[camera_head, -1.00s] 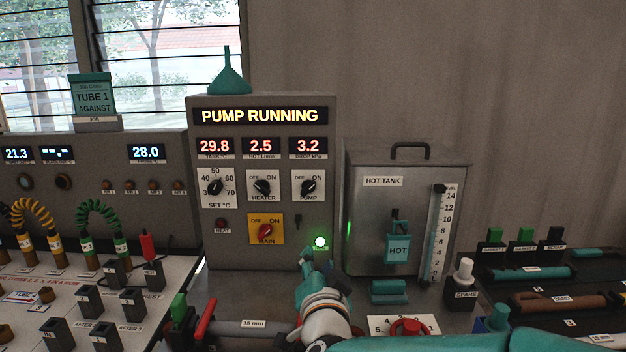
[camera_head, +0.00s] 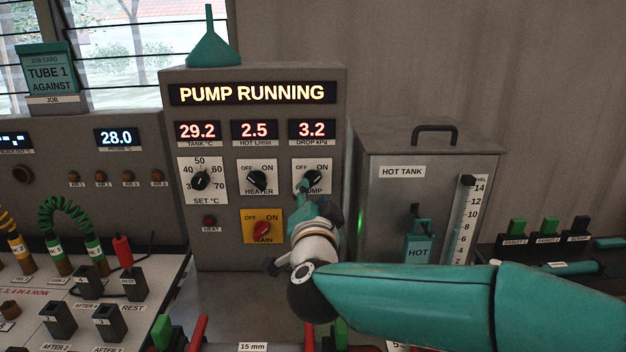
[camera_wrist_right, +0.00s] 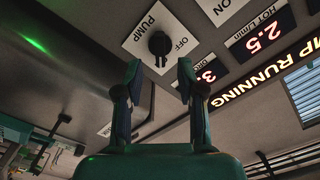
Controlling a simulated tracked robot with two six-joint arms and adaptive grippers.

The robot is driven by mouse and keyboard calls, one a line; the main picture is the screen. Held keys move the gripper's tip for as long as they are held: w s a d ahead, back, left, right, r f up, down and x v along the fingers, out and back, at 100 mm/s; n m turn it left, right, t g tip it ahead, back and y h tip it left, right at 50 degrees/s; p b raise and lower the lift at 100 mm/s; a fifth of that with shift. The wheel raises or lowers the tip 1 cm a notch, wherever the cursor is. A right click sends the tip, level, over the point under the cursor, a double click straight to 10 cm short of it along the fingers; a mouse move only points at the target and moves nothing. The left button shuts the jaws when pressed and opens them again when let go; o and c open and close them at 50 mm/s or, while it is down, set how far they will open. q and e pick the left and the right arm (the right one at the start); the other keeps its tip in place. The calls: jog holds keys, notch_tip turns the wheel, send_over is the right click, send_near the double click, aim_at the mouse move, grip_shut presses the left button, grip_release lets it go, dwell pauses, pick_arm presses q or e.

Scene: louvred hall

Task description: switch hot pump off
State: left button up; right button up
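The pump knob (camera_head: 315,177) is a black rotary switch on a white plate marked OFF and ON, at the right of the grey control panel (camera_head: 260,78). In the head view it appears turned towards ON. The display (camera_head: 252,93) above reads PUMP RUNNING. My right gripper (camera_head: 304,188) is just in front of the knob and partly covers its plate. In the right wrist view the knob (camera_wrist_right: 159,44) lies beyond the two spread fingertips (camera_wrist_right: 159,66), in line with the gap between them. The gripper is open and empty. My left gripper is not in view.
The heater knob (camera_head: 257,180) sits left of the pump knob, with the yellow main switch plate (camera_head: 262,226) below. The hot tank (camera_head: 385,200) stands close on the right. A teal funnel (camera_head: 209,48) is on top of the panel. Racks with plugs (camera_head: 518,228) lie farther right.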

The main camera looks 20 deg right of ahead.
aim_at(312, 184)
jog(key=shift+p+x, duration=0.5)
jog(key=shift+x, duration=2.35)
jog(key=shift+f, duration=0.1)
grip_shut()
